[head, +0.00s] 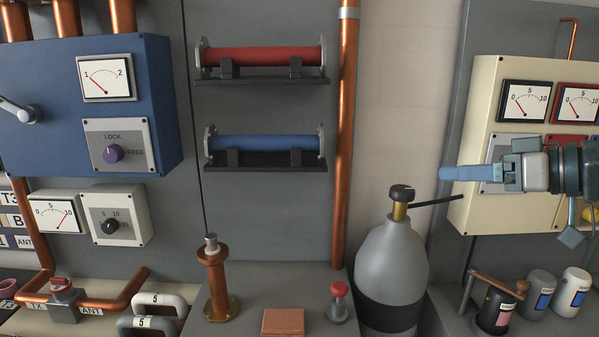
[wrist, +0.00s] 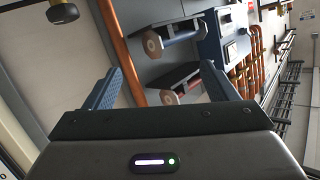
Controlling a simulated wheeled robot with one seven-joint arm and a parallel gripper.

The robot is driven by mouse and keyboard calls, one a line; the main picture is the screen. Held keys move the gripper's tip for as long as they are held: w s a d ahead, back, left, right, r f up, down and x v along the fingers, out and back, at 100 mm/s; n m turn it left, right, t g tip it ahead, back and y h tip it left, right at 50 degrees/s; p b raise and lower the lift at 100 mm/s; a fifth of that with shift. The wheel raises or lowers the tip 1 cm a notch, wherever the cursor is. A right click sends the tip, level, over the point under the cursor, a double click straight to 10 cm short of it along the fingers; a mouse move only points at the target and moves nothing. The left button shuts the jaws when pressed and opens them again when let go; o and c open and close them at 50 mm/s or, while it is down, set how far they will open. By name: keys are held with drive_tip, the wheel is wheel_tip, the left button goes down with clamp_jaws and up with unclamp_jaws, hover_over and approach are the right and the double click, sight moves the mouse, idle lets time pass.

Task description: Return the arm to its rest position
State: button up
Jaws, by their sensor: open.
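My gripper (head: 446,173) is at the right of the head view, with its blue fingers pointing left. It is in front of the cream meter panel (head: 482,105) and hides part of it. Part of my arm shows behind the gripper at the right edge. In the wrist view my gripper (wrist: 161,70) has its two blue fingers well apart, with nothing between them. Beyond the fingers are the blue cylinder (wrist: 166,46) and the red cylinder (wrist: 178,95) on their wall shelves, clear of the fingers.
A grey gas bottle (head: 392,270) with a black knob stands below and left of my gripper. Several canisters (head: 541,290) stand on the bench at lower right. A copper pipe (head: 346,130) runs up the wall. A blue cabinet (head: 75,100) is at left.

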drive_tip(key=s+a+f+m+g+h+b, duration=0.1)
drive_tip(key=s+a+f+m+g+h, duration=0.3)
drive_tip(key=f, duration=0.6)
drive_tip(key=s+a+f+h+b, duration=0.1)
drive_tip(key=a+f+b, duration=0.1)
drive_tip(key=a+f, duration=0.6)
drive_tip(key=s+f+m+g+h, duration=0.1)
drive_tip(key=s+f+h, duration=0.2)
drive_tip(key=f, duration=0.6)
drive_tip(key=s+d+f+m+g+h+b, duration=0.1)
drive_tip(key=s+f, duration=0.3)
drive_tip(key=f, duration=0.5)
drive_tip(key=shift+m+g+h+b, duration=0.3)
drive_tip(key=shift+m+g+h, duration=0.25)
drive_tip(key=shift+h, duration=0.35)
drive_tip(key=shift+s+d, duration=0.1)
